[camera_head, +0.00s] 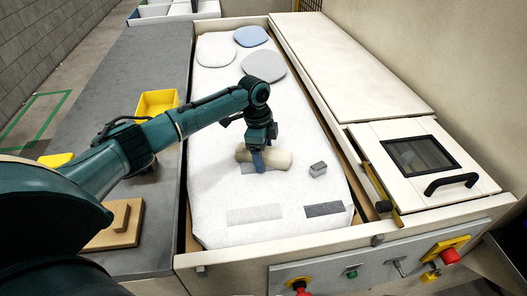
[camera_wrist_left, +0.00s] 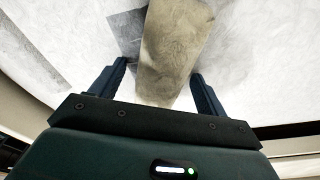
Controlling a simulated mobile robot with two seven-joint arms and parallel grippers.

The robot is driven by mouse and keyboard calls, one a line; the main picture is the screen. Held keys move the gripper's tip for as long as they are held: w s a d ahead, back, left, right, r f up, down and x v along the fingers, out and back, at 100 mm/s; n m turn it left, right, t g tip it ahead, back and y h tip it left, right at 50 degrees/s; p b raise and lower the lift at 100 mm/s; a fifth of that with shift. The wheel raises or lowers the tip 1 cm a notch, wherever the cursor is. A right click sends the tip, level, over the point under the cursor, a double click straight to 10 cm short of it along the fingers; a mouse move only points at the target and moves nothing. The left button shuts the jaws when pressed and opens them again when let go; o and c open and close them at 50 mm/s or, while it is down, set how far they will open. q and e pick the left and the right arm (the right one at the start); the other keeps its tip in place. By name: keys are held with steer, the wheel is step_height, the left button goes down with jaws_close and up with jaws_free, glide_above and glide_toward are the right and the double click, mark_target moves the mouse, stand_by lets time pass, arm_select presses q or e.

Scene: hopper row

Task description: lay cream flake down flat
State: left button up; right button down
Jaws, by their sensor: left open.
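A cream, thick oblong piece (camera_head: 280,159), which I take to be the cream flake, lies on the white work surface (camera_head: 222,120). My left gripper (camera_head: 258,163) is above it, pointing down, and hides part of its middle in the head view. In the left wrist view the cream piece (camera_wrist_left: 170,45) runs between the two dark fingers of my left gripper (camera_wrist_left: 159,70). The fingers are spread, with a gap on each side of the piece. Whether the fingers touch the surface I cannot tell. My right gripper is not in view.
A small grey block (camera_head: 318,170) lies right of the cream piece. Light grey (camera_head: 254,214) and dark grey (camera_head: 324,209) strips mark the front. White (camera_head: 216,49), blue (camera_head: 250,36) and grey (camera_head: 264,66) rounded pads lie at the back. A yellow bin (camera_head: 157,102) stands left.

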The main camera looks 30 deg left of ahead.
arm_select(q)
step_height(320, 180, up, 13)
steer(key=a+b, duration=0.1)
steer(key=shift+s+a, duration=0.15)
steer(key=shift+a, duration=0.15)
steer(key=shift+s, duration=0.1)
stand_by(0.9)
